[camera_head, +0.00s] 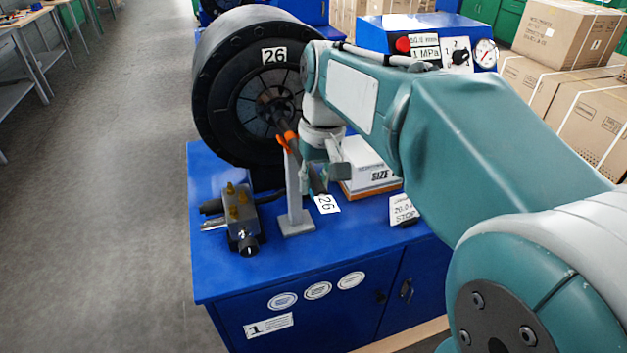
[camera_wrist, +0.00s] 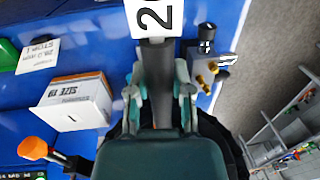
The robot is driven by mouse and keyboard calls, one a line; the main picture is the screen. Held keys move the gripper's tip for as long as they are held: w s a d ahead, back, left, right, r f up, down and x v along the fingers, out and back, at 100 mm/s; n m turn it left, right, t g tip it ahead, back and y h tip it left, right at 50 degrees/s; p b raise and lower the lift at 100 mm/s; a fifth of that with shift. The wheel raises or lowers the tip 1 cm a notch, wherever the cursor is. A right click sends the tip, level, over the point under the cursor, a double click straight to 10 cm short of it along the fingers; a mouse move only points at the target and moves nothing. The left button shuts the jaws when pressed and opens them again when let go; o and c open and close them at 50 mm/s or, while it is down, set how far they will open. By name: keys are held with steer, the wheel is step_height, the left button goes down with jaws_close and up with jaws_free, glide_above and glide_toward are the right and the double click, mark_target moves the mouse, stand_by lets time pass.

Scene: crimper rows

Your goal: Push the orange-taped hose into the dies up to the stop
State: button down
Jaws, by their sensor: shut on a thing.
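The orange-taped hose (camera_head: 315,180) is dark and slants from the front of the bench up toward the crimper's dies (camera_head: 262,100). Its orange tape (camera_head: 288,138) shows near the top of a grey stand (camera_head: 294,190), just outside the die opening. A dark end piece lies at the dies, but its depth inside is hard to tell. My gripper (camera_head: 318,172) is shut on the hose behind the tape. In the wrist view, both fingers of my gripper (camera_wrist: 159,90) flank the dark hose (camera_wrist: 157,70), and a white 26 tag (camera_wrist: 155,15) hangs from it.
A brass-fitted valve block (camera_head: 240,212) sits left of the stand on the blue bench (camera_head: 270,270). A white SIZE box (camera_head: 365,165) and a STOP card (camera_head: 402,210) stand to the right. The control box (camera_head: 435,35) has a red knob and a gauge.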

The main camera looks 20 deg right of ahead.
steer(key=shift+f, duration=0.3)
stand_by(0.4)
steer(key=shift+d+f+t, duration=0.1)
steer(key=shift+f+t, duration=0.2)
steer(key=shift+t, duration=0.1)
steer(key=shift+f, duration=0.1)
stand_by(0.4)
steer(key=shift+w, duration=3.25)
